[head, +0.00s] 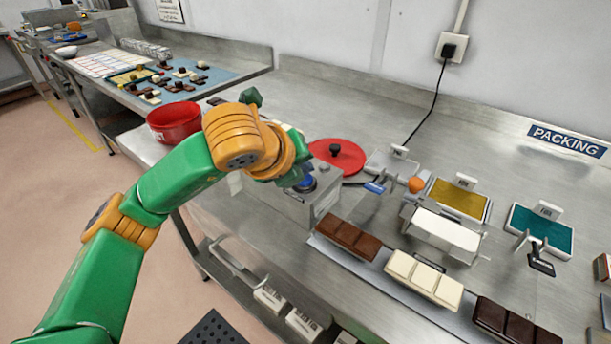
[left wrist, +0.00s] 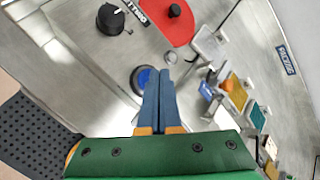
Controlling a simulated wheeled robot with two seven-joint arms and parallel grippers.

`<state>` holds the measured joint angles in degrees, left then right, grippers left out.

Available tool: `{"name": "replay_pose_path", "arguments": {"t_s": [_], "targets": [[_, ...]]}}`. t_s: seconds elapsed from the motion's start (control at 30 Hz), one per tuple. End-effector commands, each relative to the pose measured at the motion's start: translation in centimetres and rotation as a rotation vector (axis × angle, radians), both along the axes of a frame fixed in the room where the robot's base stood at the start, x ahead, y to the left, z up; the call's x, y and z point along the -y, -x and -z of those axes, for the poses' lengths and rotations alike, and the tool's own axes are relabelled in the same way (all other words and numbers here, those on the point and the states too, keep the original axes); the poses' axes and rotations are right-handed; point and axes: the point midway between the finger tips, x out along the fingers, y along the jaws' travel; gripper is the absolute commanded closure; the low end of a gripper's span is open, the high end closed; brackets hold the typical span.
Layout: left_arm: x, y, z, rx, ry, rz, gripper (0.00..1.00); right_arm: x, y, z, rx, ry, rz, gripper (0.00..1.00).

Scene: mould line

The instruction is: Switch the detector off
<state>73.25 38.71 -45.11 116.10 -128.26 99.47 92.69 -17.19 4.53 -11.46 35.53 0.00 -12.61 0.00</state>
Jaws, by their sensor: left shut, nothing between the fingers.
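My left gripper (left wrist: 160,72) is shut and empty; its two blue fingers lie together in the left wrist view. In the head view the wrist hangs over a grey metal box (head: 325,193) and largely hides the fingers. A round blue button (left wrist: 140,79) on the box shows just left of the fingertips; I cannot tell whether they touch it. A black knob (left wrist: 114,18) is farther back on the box. No readable label says detector. A blue-handled lever (head: 375,188) and an orange ball (head: 416,184) stand to the right. My right gripper is not in view.
A red round lid (head: 338,156) lies behind the box and a red bowl (head: 174,122) stands left. Brown (head: 348,238) and cream (head: 424,277) chocolate bars lie in front right. Yellow (head: 457,200) and teal (head: 541,230) trays are farther right. The bench's back right is bare.

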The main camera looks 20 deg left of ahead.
Motion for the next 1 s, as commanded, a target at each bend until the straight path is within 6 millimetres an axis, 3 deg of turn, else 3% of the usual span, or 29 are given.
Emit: {"name": "replay_pose_path", "arguments": {"t_s": [0.17, 0.53, 1.0], "targets": [[0.0, 0.0, -1.2, 0.002, 0.001, -0.001, 1.0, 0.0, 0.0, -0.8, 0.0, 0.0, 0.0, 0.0], [0.0, 0.0, -6.2, 0.003, 0.0, 0.001, 1.0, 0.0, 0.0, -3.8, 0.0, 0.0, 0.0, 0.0], [0.0, 0.0, -6.0, 0.001, 0.0, -0.001, 1.0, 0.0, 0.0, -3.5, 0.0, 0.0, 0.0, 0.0]]}}
